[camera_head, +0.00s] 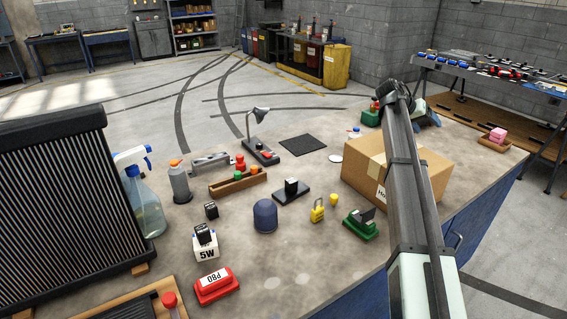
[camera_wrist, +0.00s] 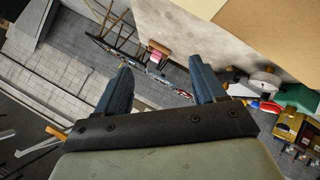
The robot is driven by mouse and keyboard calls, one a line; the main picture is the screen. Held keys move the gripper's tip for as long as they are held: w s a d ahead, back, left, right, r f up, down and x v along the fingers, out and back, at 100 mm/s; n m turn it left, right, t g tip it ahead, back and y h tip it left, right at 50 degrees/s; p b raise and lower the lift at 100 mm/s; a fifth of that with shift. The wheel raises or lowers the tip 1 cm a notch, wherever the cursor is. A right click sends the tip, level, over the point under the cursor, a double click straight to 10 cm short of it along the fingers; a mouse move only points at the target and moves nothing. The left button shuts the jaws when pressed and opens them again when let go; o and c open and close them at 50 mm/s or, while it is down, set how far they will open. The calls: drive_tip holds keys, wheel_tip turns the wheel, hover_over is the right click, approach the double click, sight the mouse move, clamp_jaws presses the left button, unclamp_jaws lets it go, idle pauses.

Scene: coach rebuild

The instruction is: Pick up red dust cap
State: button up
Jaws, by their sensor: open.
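Several small red pieces show in the head view, and I cannot tell for sure which is the dust cap. A red cap-like piece (camera_head: 240,162) stands at the wooden rack (camera_head: 228,187), near orange and green pieces. Another red-topped piece (camera_head: 170,300) stands at the front left edge. My gripper (camera_wrist: 160,63) is open, with two blue fingers apart and nothing between them in the wrist view. In the head view my arm reaches up past the cardboard box, far to the right of the rack, and my fingers are not clear there. No dust cap is recognisable in the wrist view.
The cardboard box (camera_head: 392,165) stands beside my arm. A yellow padlock (camera_head: 318,210), dark blue dome (camera_head: 265,216), green block (camera_head: 360,224), red labelled block (camera_head: 216,287) and spray bottle (camera_head: 145,200) stand on the bench. A small lamp (camera_head: 257,140) rises behind the rack.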

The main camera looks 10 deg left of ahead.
drive_tip(key=w+a+n+t+y, duration=0.1)
drive_tip(key=w+a+n+y, duration=0.15)
drive_tip(key=a, duration=1.55)
drive_tip(key=n+g+y, duration=0.6)
drive_tip(key=n+y, duration=0.3)
drive_tip(key=n, duration=1)
approach(240, 155)
drive_tip(key=f, duration=0.7)
drive_tip(key=shift+w+a+f, duration=0.1)
drive_tip(key=shift+a+f, duration=0.1)
drive_tip(key=shift+a, duration=0.05)
drive_tip(key=shift+s+a+f, duration=0.15)
drive_tip(key=shift+a+f, duration=0.05)
drive_tip(key=shift+f, duration=0.65)
drive_tip(key=shift+s+a+f, duration=0.15)
drive_tip(key=shift+a+f, duration=0.1)
drive_tip(key=shift+f, duration=0.6)
drive_tip(key=shift+s+a+f, duration=0.1)
drive_tip(key=shift+a+f, duration=0.1)
drive_tip(key=shift+f, duration=0.65)
drive_tip(key=c, duration=1.1)
